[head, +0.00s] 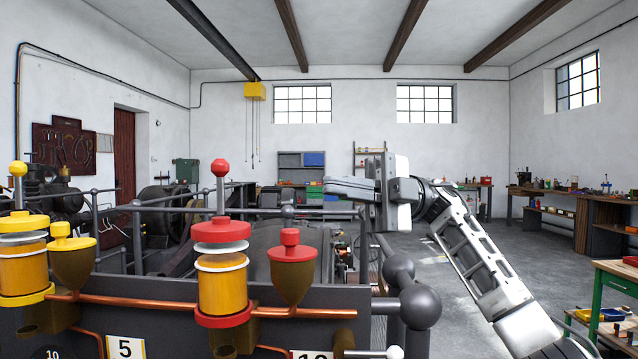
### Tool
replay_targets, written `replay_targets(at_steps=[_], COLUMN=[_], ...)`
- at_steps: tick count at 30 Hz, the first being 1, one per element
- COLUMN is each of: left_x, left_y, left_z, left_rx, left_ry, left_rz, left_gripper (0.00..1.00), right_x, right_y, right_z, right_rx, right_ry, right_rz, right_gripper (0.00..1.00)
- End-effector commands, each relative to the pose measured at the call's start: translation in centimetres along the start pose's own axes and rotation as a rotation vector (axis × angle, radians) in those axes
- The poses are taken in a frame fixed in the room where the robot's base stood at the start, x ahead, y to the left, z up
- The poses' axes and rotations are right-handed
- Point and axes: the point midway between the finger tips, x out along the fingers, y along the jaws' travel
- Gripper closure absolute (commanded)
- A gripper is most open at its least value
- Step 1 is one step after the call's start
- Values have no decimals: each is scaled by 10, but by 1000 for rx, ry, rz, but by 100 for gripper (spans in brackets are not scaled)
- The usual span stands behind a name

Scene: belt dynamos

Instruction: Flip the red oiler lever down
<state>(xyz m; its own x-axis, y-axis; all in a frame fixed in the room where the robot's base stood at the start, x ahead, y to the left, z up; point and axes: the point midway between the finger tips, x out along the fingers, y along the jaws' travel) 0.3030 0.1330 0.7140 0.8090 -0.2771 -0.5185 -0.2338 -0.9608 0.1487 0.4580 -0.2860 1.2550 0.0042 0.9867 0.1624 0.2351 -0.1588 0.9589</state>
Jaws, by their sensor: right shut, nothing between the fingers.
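The red oiler (222,285) stands on the dark panel at left centre, with a red cap, an amber glass body and a red base ring. Its lever (220,169) stands upright from the cap, a thin grey stem with a red knob on top. My right gripper (328,187) is shut and empty, its fingers pointing left. In the picture it is to the right of the lever, slightly lower than the knob, with a clear gap between them. How far apart they are in depth I cannot tell. My left gripper is not in view.
A yellow oiler (22,265) with an upright yellow knob stands at far left. A red-capped cup (291,262) is just right of the red oiler. A copper pipe (150,305) runs along the panel.

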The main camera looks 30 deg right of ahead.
Motion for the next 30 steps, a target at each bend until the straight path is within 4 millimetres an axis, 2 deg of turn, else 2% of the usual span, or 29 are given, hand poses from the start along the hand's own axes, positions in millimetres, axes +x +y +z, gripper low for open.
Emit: replay_targets(at_steps=[9, 15, 21, 30], left_x=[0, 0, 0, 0], left_y=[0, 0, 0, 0], left_z=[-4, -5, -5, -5], left_rx=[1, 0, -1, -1], left_ry=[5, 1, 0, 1], left_rz=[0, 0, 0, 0], left_gripper=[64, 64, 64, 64], right_x=[69, 103, 118, 120], right_y=[0, 0, 0, 0], right_z=[-1, -1, 0, 0], right_rx=[-1, 0, 0, 1], right_ry=[5, 3, 1, 0], right_rz=[-1, 0, 1, 1], right_gripper=[100, 100, 100, 100])
